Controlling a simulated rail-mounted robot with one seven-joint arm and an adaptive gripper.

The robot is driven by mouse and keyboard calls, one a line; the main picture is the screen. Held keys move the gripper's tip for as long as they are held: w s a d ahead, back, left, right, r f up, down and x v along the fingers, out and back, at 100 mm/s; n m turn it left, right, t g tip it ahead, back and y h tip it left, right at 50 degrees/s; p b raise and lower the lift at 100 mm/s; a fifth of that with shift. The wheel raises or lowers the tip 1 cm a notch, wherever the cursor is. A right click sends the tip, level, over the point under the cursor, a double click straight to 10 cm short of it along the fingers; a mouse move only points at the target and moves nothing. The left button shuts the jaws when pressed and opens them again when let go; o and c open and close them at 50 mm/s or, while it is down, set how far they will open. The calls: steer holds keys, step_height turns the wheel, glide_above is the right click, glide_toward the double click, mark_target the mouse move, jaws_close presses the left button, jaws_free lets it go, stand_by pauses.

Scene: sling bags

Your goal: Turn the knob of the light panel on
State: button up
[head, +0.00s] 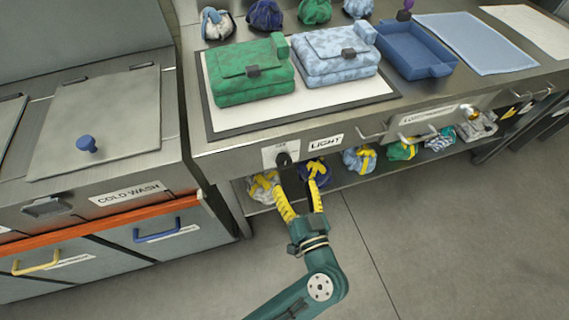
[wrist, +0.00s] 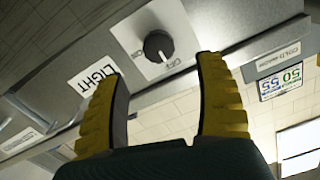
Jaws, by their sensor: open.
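The light panel's black knob (head: 283,159) sits on a small white plate on the table's front face, left of the LIGHT label (head: 326,142). In the wrist view the knob (wrist: 158,46) shows beyond the fingertips and between them, nearer the right one, with a pointer mark on its face. The plate (wrist: 133,42) carries lettering that I cannot fully read. My gripper (head: 300,192) is open and empty, its yellow fingers pointing up toward the knob from just below. In the wrist view my gripper (wrist: 160,68) shows a clear gap between its fingers and does not touch the knob.
A green bag (head: 248,72) and a light blue patterned bag (head: 335,55) lie on a white panel above. Tied bundles (head: 360,158) sit on the shelf below, close to the fingers. The cold wash unit (head: 100,130) stands left. Floor at the lower right is clear.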

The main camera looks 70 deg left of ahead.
mark_target(285, 164)
steer(key=a+b, duration=0.1)
steer(key=a, duration=0.7)
steer(key=shift+w+a+b, duration=0.1)
steer(key=shift+w+b, duration=0.05)
steer(key=shift+b, duration=0.15)
steer(key=c, duration=1.2)
